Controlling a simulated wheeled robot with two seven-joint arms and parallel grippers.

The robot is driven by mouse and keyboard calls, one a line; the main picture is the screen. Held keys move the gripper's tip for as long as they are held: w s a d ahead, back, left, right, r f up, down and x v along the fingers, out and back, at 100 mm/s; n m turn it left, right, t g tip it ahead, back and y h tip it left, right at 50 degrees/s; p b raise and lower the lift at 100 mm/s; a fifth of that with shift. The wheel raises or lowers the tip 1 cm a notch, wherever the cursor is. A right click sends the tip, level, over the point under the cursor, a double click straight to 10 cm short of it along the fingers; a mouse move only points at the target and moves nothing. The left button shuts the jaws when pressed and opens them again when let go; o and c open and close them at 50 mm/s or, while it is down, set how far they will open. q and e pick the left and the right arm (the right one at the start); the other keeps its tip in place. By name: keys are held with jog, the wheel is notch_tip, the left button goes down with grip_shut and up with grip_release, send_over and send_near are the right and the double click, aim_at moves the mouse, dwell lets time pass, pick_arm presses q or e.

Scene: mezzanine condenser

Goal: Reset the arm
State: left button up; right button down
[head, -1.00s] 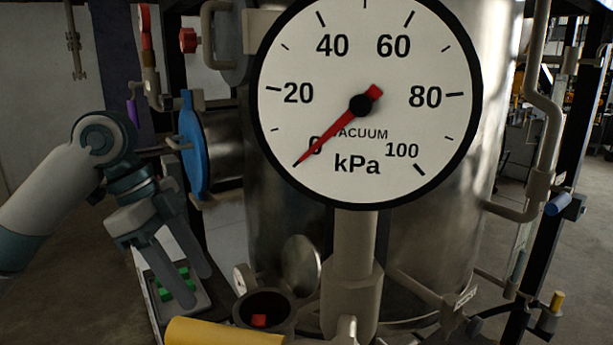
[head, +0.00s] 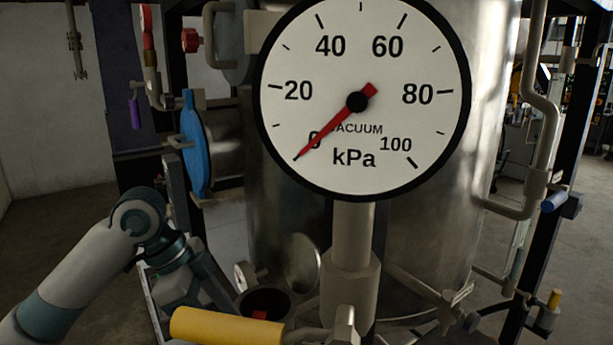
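My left arm comes in from the lower left, and its gripper (head: 203,297) points down at the lower left of the tank. One finger shows along its right side. The fingertips are hidden behind a yellow handle, so I cannot tell whether it is open or shut, or whether it holds anything. My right gripper is not in view.
A large vacuum gauge (head: 417,60) reads about 0 kPa in front of the steel tank (head: 440,210). The yellow handle (head: 220,325) juts out close to my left gripper. Beside it, an open port (head: 268,299) holds a red piece (head: 259,315). A blue disc (head: 194,150) stands above the gripper.

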pick_arm(q)
jog(key=s+d+f+n+t, duration=0.1)
jog(key=s+d+f+n, duration=0.2)
jog(key=f, duration=0.9)
jog(key=s+d+f+n+t, duration=0.15)
jog(key=s+f+n, duration=0.3)
jog(key=f, duration=0.65)
jog(key=s+a+f+n+y, duration=0.2)
jog(key=s+a+f+n, duration=0.3)
jog(key=s, duration=0.5)
jog(key=s+a+f+n+y, duration=0.3)
jog(key=s+a+f, duration=0.4)
jog(key=s, duration=0.4)
notch_tip(320, 180, down, 29)
jog(key=s, duration=0.1)
jog(key=s+a+f+g, duration=0.1)
jog(key=s+a+f, duration=0.1)
jog(key=s+f, duration=0.7)
jog(key=s+a+f+g, duration=0.1)
jog(key=s+f, duration=0.8)
jog(key=shift+s+a+m+b, duration=0.15)
jog(key=shift+a+m+b, duration=0.2)
jog(key=shift+a, duration=0.05)
